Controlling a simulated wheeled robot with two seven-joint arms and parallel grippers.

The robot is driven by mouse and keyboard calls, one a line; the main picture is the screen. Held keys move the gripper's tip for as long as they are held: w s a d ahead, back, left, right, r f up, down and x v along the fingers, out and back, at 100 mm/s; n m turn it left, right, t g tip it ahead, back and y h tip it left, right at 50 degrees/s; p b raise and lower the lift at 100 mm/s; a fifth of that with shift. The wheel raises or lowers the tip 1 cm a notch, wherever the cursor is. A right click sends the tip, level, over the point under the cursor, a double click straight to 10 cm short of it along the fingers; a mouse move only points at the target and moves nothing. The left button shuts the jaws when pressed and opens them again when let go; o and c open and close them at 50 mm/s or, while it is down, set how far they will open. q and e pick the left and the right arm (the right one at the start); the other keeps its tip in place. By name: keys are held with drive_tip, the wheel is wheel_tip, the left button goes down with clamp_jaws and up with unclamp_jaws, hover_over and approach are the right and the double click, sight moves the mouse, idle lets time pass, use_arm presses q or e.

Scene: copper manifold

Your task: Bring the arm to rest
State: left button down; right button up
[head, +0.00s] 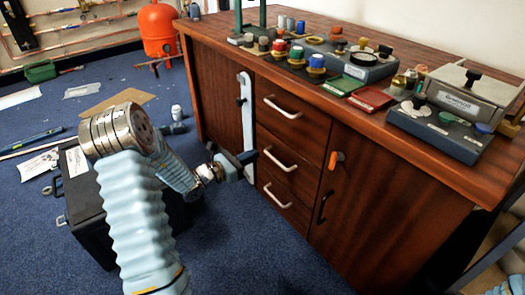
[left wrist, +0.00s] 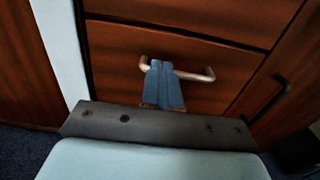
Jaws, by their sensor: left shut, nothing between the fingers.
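My left arm reaches in from the bottom of the head view, and its left gripper (head: 250,158) is in front of the wooden cabinet's drawers. In the left wrist view the blue fingers of the left gripper (left wrist: 163,66) are pressed together with nothing held. They overlap a metal drawer handle (left wrist: 196,75) in that picture. I cannot tell whether they touch it. All three drawers look closed in the head view, with pale handles: top (head: 283,107), middle (head: 281,160) and bottom (head: 277,196). My right gripper does not show.
The cabinet (head: 385,195) carries stamps, pads and a metal box (head: 470,90) on top. A white strip (head: 246,120) stands left of the drawers. A black case (head: 82,205) is on the floor beside my left arm. Blue carpet (head: 260,260) lies bare before the cabinet.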

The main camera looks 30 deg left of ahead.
use_arm(q)
drive_tip(key=v, duration=0.6)
